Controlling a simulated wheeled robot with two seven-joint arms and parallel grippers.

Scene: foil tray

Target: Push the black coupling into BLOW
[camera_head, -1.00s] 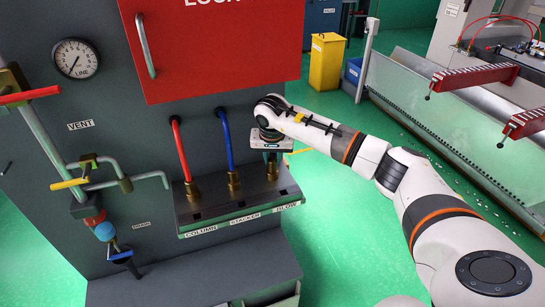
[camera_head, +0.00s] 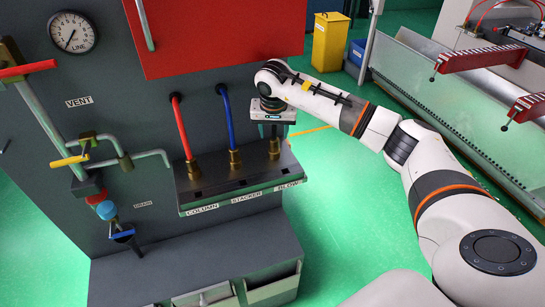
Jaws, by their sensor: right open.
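A dark sloped manifold (camera_head: 238,189) on the grey panel has three brass ports over the labels COLUMN, STACKER and BLOW. A red hose (camera_head: 182,128) runs to the COLUMN port and a blue hose (camera_head: 228,123) to the STACKER port. My right gripper (camera_head: 273,134) points down, open, just above the brass BLOW port (camera_head: 274,149). A small dark shape lies between the gripper and this port. I cannot tell whether it is the black coupling or my fingers, nor whether they touch the port. My left gripper is not in view.
Pipes and valves (camera_head: 95,155) are at the left, below a gauge (camera_head: 72,33). A ledge (camera_head: 200,250) juts out below the manifold. Green floor is open at right, with a yellow bin (camera_head: 328,42) behind.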

